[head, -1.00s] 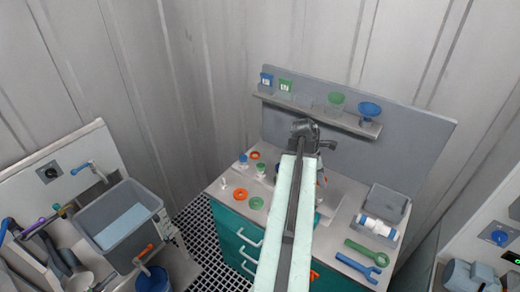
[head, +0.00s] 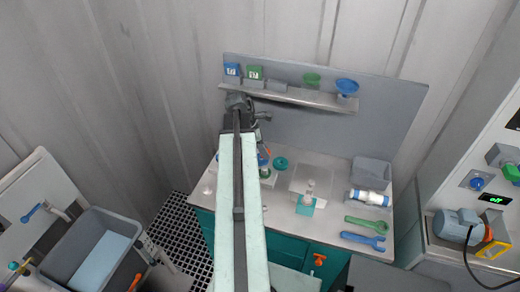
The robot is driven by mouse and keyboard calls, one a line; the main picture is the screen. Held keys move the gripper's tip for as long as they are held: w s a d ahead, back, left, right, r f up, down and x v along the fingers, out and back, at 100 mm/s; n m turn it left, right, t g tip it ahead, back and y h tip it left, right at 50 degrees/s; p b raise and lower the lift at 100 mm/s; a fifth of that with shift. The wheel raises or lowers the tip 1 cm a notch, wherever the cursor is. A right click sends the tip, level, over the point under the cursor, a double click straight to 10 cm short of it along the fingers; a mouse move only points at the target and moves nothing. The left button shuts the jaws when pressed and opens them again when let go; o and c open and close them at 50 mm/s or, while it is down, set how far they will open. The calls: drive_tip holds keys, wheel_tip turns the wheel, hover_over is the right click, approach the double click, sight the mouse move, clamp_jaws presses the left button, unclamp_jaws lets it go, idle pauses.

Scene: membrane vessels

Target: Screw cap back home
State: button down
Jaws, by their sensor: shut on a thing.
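My pale arm reaches over the grey-topped workbench (head: 333,178). Its dark wrist parts show beside the arm's far end, but my gripper's fingers are hidden behind the arm. I cannot make out the cap or what the jaws hold. A clear-necked vessel (head: 309,189) stands upright in a teal holder (head: 305,206) on the bench, right of my arm. A round teal piece (head: 281,162) lies behind it to the left. A small white and green piece (head: 264,171) stands close beside my arm, partly covered.
A shelf (head: 300,97) at the back holds blue and green boxes and funnels. At the bench's right are a grey tray (head: 371,171), a white-and-blue cylinder (head: 370,197), a green wrench (head: 366,224) and a blue wrench (head: 362,241). A sink unit stands left, a pump (head: 455,225) right.

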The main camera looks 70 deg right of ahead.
sight(262, 170)
drive_tip(key=shift+w+a+f+m+y, duration=0.1)
drive_tip(key=shift+m+y, duration=0.2)
drive_tip(key=shift+m, duration=0.7)
drive_tip(key=shift+a, duration=0.15)
drive_tip(key=shift+f, duration=0.1)
drive_tip(key=shift+f+b, duration=4)
drive_tip(key=shift+b, duration=0.15)
drive_tip(key=shift+w+d+m+g+y, duration=0.15)
drive_tip(key=shift+m+g+y, duration=0.1)
drive_tip(key=shift+m, duration=0.35)
drive_tip(key=shift+s+d+m+g+y, duration=0.15)
drive_tip(key=shift+m+y, duration=0.1)
drive_tip(key=shift+m, duration=0.35)
drive_tip(key=m+y, duration=0.1)
drive_tip(key=m, duration=0.2)
drive_tip(key=m+y, duration=0.1)
drive_tip(key=m, duration=0.2)
drive_tip(key=shift+m+t+y, duration=0.3)
drive_tip(key=m+t+y, duration=0.1)
drive_tip(key=m, duration=0.5)
drive_tip(key=shift+a+m+t+y, duration=0.2)
drive_tip(key=shift+m+t+y, duration=0.1)
drive_tip(key=shift+t+y, duration=0.1)
drive_tip(key=m, duration=0.2)
drive_tip(key=m+t, duration=0.1)
drive_tip(key=m, duration=0.1)
drive_tip(key=shift+a+t+y, duration=0.1)
drive_tip(key=shift+t+y, duration=0.2)
